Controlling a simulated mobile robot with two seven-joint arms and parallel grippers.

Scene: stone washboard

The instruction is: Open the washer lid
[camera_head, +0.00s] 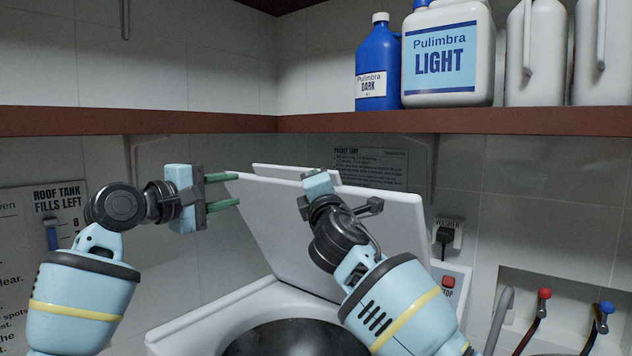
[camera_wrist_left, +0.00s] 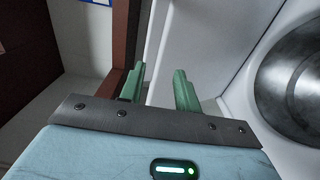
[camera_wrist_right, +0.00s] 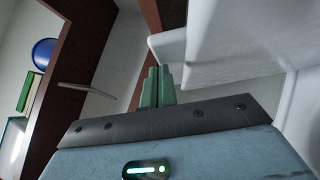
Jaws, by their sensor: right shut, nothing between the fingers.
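The white washer lid (camera_head: 385,212) stands raised and tilted back over the washer (camera_head: 195,320). The dark round drum opening (camera_head: 295,340) shows below it. My left gripper (camera_head: 238,189) is open beside the lid's upper left corner, its green fingers apart. In the left wrist view, the spread fingers (camera_wrist_left: 158,75) have the washer and drum to their right; I cannot tell whether they touch the lid. My right gripper (camera_wrist_right: 157,70) is shut and empty.
A brown shelf (camera_head: 400,121) runs above the lid, holding a blue bottle (camera_head: 377,60), a white Light jug (camera_head: 450,60) and other white containers. A plug (camera_head: 444,236), red tap (camera_head: 545,293) and blue tap (camera_head: 607,308) are at the right. Signs hang at left and back.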

